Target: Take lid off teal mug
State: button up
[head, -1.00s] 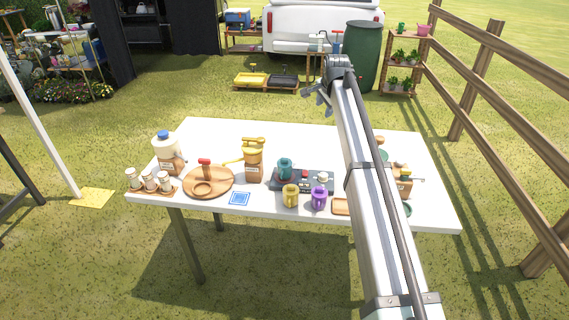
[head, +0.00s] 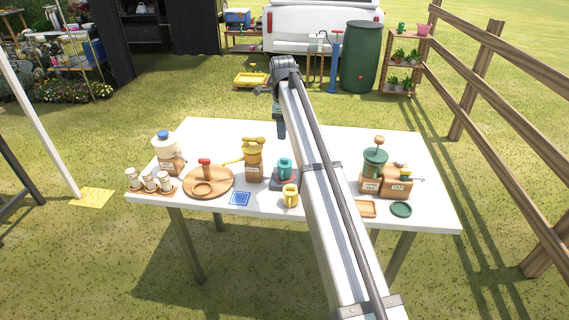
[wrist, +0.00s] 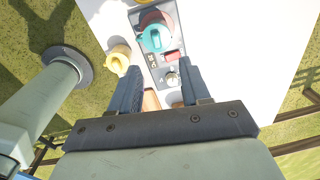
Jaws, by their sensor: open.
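The teal mug (head: 285,167) stands at the middle of the table, on a dark grey base. In the wrist view the teal mug (wrist: 157,36) is near the top, seen from above. A teal top covers it, but I cannot make out the seam between lid and mug. My gripper (head: 280,124) is high over the table, beyond the mug in the head view. In the wrist view my gripper (wrist: 158,80) has its two dark fingers wide apart with nothing held. The mug lies ahead of the fingertips, apart from them.
A yellow mug (head: 290,195) stands close in front of the teal mug. A yellow grinder (head: 254,150) is to its left. A red part (wrist: 170,56) and a silver knob (wrist: 172,78) sit on the grey base. A green grinder (head: 375,162) stands at right.

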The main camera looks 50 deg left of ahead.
send_over(283, 158)
jog(key=f, duration=0.6)
jog(key=shift+w, duration=0.2)
jog(key=shift+s+d+f, duration=0.1)
jog(key=shift+f, duration=1.25)
jog(key=shift+s+f, duration=0.1)
jog(key=shift+f, duration=1.2)
jog(key=shift+c, duration=0.4)
grip_shut()
